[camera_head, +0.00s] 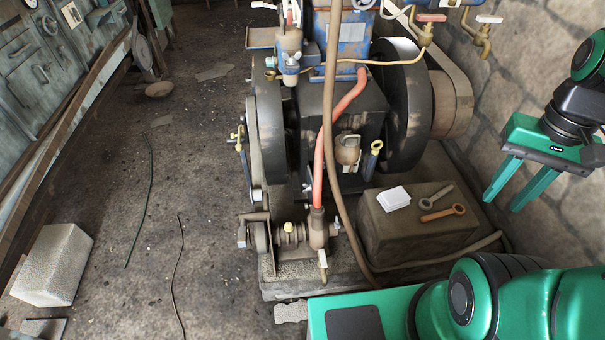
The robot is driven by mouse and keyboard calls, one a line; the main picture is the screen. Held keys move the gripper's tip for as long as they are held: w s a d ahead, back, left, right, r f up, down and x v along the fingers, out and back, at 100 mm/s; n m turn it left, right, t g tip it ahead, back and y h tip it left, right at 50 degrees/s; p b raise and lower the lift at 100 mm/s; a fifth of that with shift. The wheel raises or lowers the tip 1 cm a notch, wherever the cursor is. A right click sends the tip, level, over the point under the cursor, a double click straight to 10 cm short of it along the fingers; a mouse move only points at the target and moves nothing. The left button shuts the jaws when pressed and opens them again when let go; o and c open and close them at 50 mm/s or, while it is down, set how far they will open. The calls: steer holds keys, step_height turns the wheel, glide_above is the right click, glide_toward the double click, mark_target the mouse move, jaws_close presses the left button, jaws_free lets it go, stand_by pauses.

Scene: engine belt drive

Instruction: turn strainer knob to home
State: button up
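I cannot tell for sure which part is the strainer knob. A small pump-like fitting (290,235) with a pale yellow cap (289,228) sits low at the engine's front left. A brown rounded fitting (347,150) with a pale handle is on the front of the dark engine block. A grey-brown bowl-like fitting (289,42) is near the top, beside the blue tank. My gripper (502,203) hangs at the right by the stone wall, its two green fingers apart and nothing between them. It is well away from all these fittings.
A red hose (332,130) and a brown hose (352,235) run down the engine's front. Dark flywheels (402,105) flank the engine. The floor at left is mostly open, with thin cables.

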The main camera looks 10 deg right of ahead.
steer(key=shift+w+a, duration=0.1)
steer(key=shift+a, duration=0.25)
